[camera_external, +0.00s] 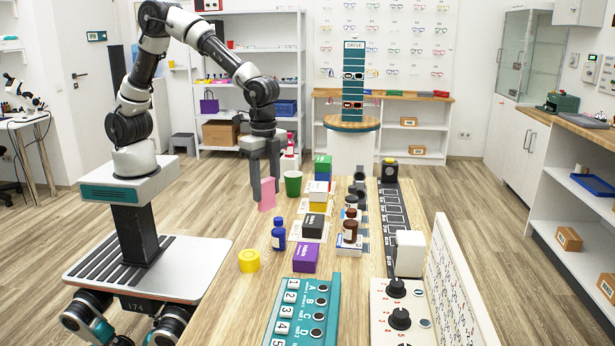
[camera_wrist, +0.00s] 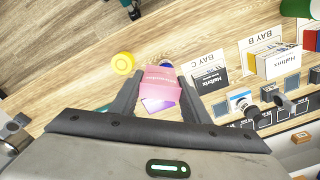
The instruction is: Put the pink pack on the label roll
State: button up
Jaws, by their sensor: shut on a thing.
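My gripper (camera_external: 266,186) is shut on the pink pack (camera_external: 267,197), held upright above the left edge of the wooden table. In the wrist view the pink pack (camera_wrist: 160,78) sits between the two fingers of my gripper (camera_wrist: 160,88). The label roll is a yellow ring (camera_external: 249,261) lying flat near the table's left edge, closer to the external camera than the pack and apart from it. It also shows in the wrist view (camera_wrist: 123,63), up and left of the pack.
A blue bottle (camera_external: 278,236) stands beside the roll, toward the pack. A purple box (camera_external: 306,257) lies to the roll's right. A green cup (camera_external: 293,183) and a black box (camera_external: 313,226) are also on the table (camera_external: 222,312). The wood left and in front of the roll is bare.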

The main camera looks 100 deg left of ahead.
jog(key=r+m, duration=0.1)
jog(key=m, duration=0.1)
send_over(249, 254)
jog(key=shift+d+f+b, duration=0.1)
jog(key=shift+f+b, duration=0.7)
jog(key=shift+f, duration=4.05)
jog(key=shift+f, duration=0.15)
jog(key=o, duration=1)
notch_tip(249, 254, up, 12)
jog(key=shift+r+p, duration=0.2)
jog(key=shift+p, duration=0.7)
